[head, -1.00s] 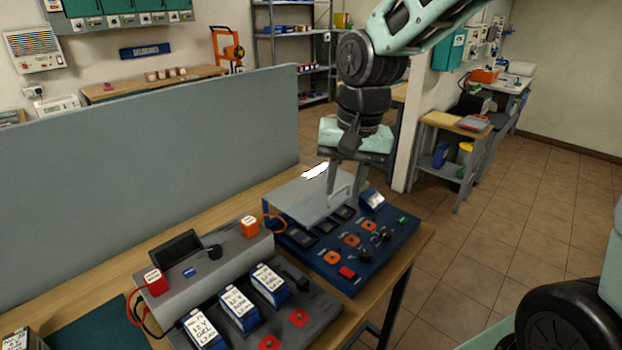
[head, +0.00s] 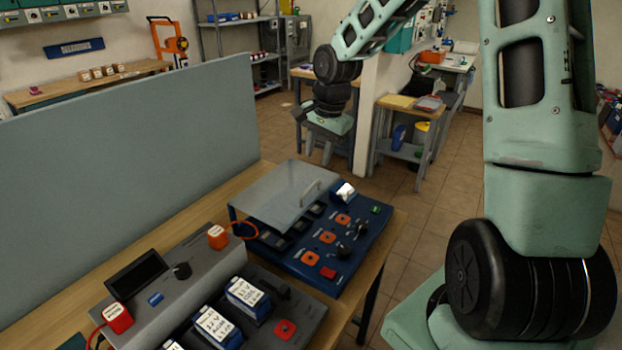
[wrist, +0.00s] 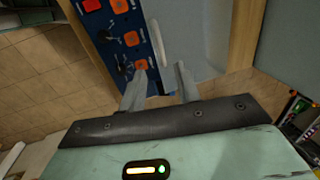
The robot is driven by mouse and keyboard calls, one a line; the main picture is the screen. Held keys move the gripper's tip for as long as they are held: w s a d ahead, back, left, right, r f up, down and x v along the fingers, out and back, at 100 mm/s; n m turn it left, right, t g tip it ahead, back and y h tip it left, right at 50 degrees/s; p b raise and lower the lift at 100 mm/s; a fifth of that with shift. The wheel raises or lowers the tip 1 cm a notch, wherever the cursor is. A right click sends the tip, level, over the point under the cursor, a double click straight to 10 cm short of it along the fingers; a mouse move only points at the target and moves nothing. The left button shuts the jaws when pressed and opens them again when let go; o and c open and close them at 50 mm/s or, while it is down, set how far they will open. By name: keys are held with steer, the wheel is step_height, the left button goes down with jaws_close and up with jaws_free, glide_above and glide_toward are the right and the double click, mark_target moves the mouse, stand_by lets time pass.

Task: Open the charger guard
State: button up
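The charger guard (head: 280,197) is a grey, see-through-looking plate over the back-left part of the blue charger (head: 345,262). It lies nearly flat, with dark slots showing below its near edge; I cannot tell whether it is slightly raised. Its bar handle (head: 310,194) stands on the right side. In the wrist view the guard (wrist: 195,35) and its handle (wrist: 158,43) show beyond the fingertips. My gripper (head: 319,156) is above and behind the charger, apart from the handle. The wrist view shows my gripper (wrist: 160,78) open, its fingers apart with nothing between them.
A grey battery station (head: 170,285) with several labelled batteries stands left of the charger on the wooden bench. A tall grey partition (head: 130,180) borders the bench's back. Orange, red and black controls fill the charger's right side. Open floor lies right of the bench.

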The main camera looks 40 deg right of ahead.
mark_target(310, 187)
steer(key=f, duration=0.3)
steer(key=w+f, duration=0.1)
steer(key=f, duration=0.2)
steer(key=f+p, duration=0.1)
steer(key=f, duration=0.2)
steer(key=shift+w+a+f, duration=0.25)
steer(key=shift+w+a, duration=0.05)
steer(key=shift+w, duration=0.05)
jaws_close()
